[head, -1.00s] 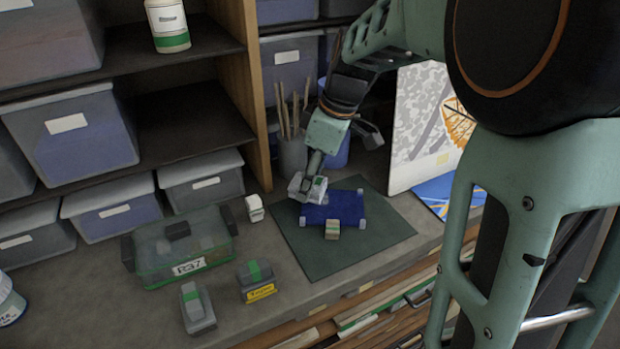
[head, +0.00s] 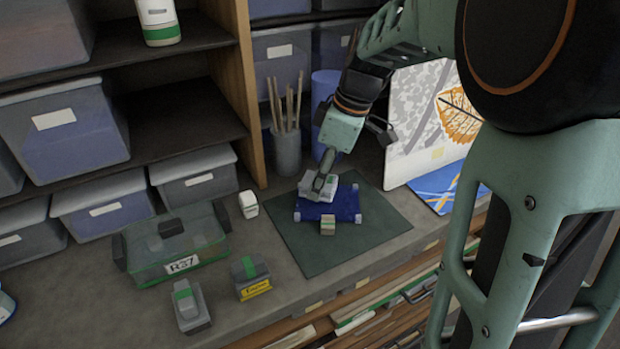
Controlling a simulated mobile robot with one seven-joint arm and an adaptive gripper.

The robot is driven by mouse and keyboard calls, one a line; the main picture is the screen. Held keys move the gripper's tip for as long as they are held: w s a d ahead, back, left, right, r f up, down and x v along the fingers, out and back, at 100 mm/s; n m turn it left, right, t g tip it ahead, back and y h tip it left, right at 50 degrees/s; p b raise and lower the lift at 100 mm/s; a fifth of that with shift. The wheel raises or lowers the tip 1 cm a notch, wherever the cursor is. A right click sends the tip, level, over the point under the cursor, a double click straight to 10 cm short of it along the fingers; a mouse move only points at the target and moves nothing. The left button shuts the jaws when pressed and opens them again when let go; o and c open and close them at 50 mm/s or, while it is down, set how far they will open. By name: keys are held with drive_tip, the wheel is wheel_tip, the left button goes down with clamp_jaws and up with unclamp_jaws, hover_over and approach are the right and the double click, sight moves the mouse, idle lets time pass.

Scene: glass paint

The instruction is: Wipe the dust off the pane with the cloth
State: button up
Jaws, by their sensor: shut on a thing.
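The blue pane (head: 347,207) lies flat on a dark green mat (head: 313,258), with pale pieces at its corners. My gripper (head: 320,186) points down over the pane's back left part. It is shut on a pale grey-white cloth (head: 307,189), which looks like a folded pad. The cloth overlaps the pane in the picture; I cannot tell whether it presses on the glass. The cloth and gripper hide the pane's back left area. Dust on the pane is too faint to make out.
A small striped block (head: 328,226) sits at the pane's front edge. A brush cup (head: 287,153) stands behind the mat. A white block (head: 248,204), a lidded clear box (head: 172,250) and two grey blocks are left. A leaf picture (head: 425,110) stands right. The mat's front is clear.

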sight(304, 180)
drive_tip(key=shift+d, duration=0.3)
drive_tip(key=shift+f, duration=0.2)
drive_tip(key=shift+w+a+f, duration=0.1)
drive_tip(key=shift+w+a, duration=0.05)
drive_tip(key=shift+a, duration=0.85)
drive_tip(key=shift+w+a, duration=0.1)
drive_tip(key=shift+a, duration=0.9)
drive_tip(key=shift+r+p, duration=1.9)
drive_tip(key=shift+r, duration=1.15)
drive_tip(key=shift+r+p, duration=1.15)
drive_tip(key=shift+r, duration=0.4)
drive_tip(key=shift+f, duration=0.1)
